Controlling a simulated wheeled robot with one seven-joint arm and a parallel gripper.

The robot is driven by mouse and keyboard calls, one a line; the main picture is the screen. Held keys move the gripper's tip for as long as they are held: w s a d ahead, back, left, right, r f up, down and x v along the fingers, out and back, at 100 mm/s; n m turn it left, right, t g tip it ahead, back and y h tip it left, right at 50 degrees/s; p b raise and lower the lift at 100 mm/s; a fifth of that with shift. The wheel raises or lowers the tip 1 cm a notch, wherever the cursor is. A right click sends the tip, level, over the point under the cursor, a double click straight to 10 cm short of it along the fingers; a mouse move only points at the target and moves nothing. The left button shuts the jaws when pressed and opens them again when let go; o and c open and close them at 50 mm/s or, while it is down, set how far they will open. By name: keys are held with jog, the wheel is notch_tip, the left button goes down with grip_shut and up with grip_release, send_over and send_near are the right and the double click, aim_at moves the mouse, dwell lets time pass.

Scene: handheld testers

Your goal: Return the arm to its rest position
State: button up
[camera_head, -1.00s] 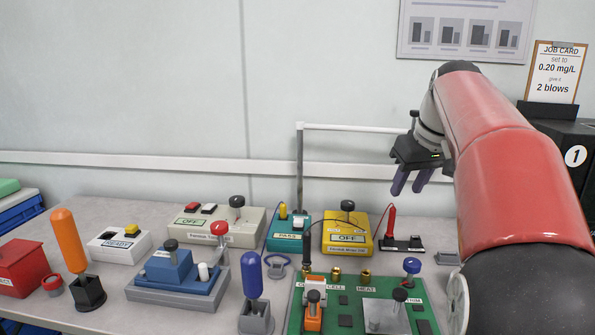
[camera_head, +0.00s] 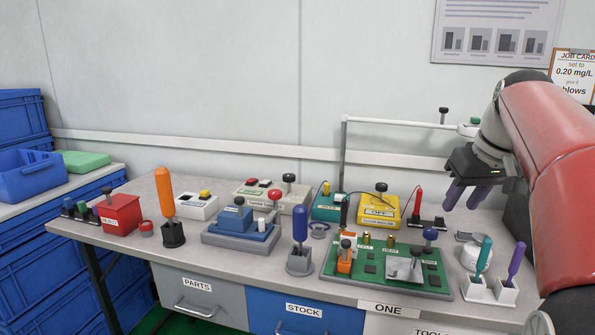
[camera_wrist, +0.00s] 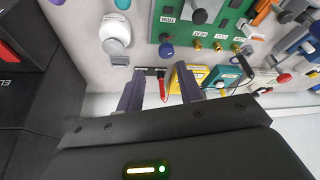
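My gripper (camera_head: 465,194) is raised above the right part of the bench in the head view, with its two purple fingers pointing down. In the wrist view my gripper (camera_wrist: 160,88) shows its fingers apart with nothing held between them. A red probe on a black stand (camera_wrist: 161,85) shows in the gap, but it stands on the bench beyond the fingers. The red arm reaches in from the right edge of the head view. No object touches the fingers.
The bench (camera_head: 130,238) holds a green board (camera_head: 330,265), a yellow tester (camera_head: 379,209), a blue handle in a stand (camera_head: 300,228), an orange handle (camera_head: 165,195) and a red box (camera_head: 119,214). A white rail (camera_head: 400,122) stands behind. Blue crates (camera_head: 35,175) are at left.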

jog(key=s+a+f, duration=0.7)
jog(key=s+f, duration=0.2)
jog(key=s, duration=0.2)
jog(key=s+a+f+m+t, duration=0.1)
jog(key=s+a+f, duration=0.7)
jog(key=s+f, duration=0.2)
jog(key=shift+s+f+h, duration=0.2)
jog(key=shift+s+h, duration=0.1)
jog(key=shift+s, duration=0.05)
